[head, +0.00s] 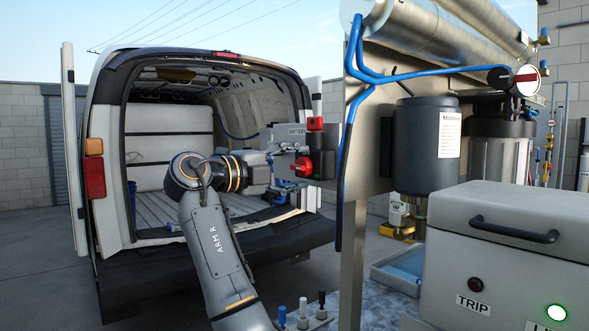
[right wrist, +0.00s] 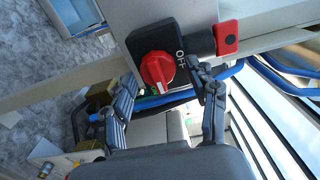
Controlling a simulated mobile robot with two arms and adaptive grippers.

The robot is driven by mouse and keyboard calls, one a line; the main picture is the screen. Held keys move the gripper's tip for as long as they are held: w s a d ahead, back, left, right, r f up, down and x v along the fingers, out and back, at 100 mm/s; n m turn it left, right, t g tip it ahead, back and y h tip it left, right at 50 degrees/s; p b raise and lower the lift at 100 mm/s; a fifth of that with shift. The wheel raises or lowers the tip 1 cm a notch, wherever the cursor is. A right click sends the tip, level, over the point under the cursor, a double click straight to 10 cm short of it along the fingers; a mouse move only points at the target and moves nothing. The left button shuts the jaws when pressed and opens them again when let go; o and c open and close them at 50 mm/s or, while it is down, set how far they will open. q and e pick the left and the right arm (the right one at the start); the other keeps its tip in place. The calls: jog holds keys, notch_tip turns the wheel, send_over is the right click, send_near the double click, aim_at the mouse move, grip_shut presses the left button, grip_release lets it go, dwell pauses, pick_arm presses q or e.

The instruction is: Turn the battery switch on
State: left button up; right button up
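The battery switch (head: 303,166) is a red rotary knob on a black base, on a panel below a sign that begins "BATTERY". In the right wrist view the red knob (right wrist: 156,73) sits on its black base, with "OFF" printed beside it and a pale mark on the knob. My right gripper (head: 284,172) is just left of the switch in the head view. My left gripper is out of view.
A red part (head: 315,123) sits just above the switch; blue hoses (head: 350,110) run close to its right. A dark canister (head: 427,140) and a grey box (head: 510,225) with a TRIP label stand right. An open van (head: 105,190) is behind my right arm.

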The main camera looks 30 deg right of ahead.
jog(key=a, duration=1.2)
jog(key=shift+s, duration=0.45)
jog(key=shift+f, duration=0.1)
